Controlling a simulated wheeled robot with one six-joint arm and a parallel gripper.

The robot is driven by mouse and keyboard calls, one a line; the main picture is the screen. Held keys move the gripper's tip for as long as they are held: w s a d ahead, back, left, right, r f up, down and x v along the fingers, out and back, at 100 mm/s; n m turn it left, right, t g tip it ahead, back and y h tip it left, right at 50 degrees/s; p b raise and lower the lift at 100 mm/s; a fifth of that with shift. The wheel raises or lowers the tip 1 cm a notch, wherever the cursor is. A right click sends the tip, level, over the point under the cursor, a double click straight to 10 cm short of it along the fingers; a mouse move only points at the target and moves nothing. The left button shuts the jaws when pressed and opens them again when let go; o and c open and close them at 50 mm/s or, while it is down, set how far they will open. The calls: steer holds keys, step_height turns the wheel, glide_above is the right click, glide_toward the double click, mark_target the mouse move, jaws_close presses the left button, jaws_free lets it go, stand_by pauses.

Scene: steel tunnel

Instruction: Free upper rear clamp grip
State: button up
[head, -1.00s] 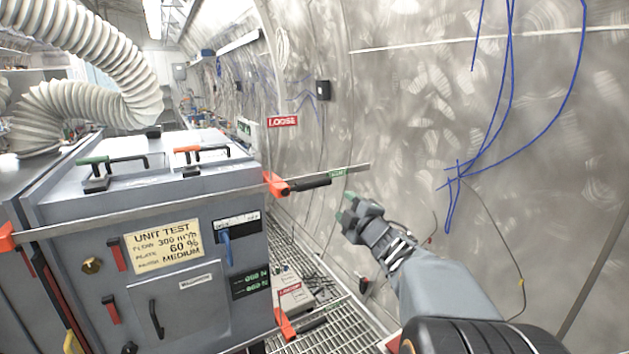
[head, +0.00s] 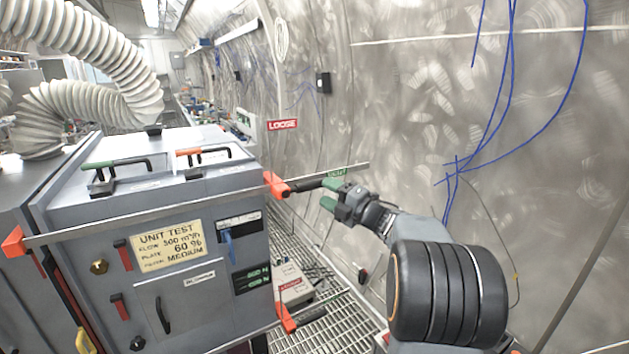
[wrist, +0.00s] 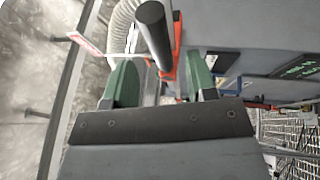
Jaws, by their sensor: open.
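The upper clamp's long steel bar (head: 150,211) crosses the grey unit's face. An orange jaw (head: 14,242) is at its left end and an orange sliding jaw (head: 275,185) at the unit's right corner. Its black grip (head: 307,186) points right from the sliding jaw. My gripper (head: 331,194), with green fingertips, is open at the grip's free end. In the wrist view, the dark round grip (wrist: 154,32) shows between my open green fingers (wrist: 161,84), toward their tips. The orange jaw (wrist: 178,42) is behind it. I cannot tell whether anything touches.
A lower clamp with an orange jaw (head: 286,317) sits below. The curved steel wall (head: 400,120), with blue cables (head: 511,70), is close on the right. A red LOOSE sign (head: 282,125) is behind the clamp. Grating floor (head: 320,285) lies between unit and wall.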

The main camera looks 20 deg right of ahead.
mark_target(317, 187)
steer(key=shift+p+x, duration=0.7)
steer(key=shift+x, duration=1.9)
steer(key=shift+c, duration=0.4)
jaws_close()
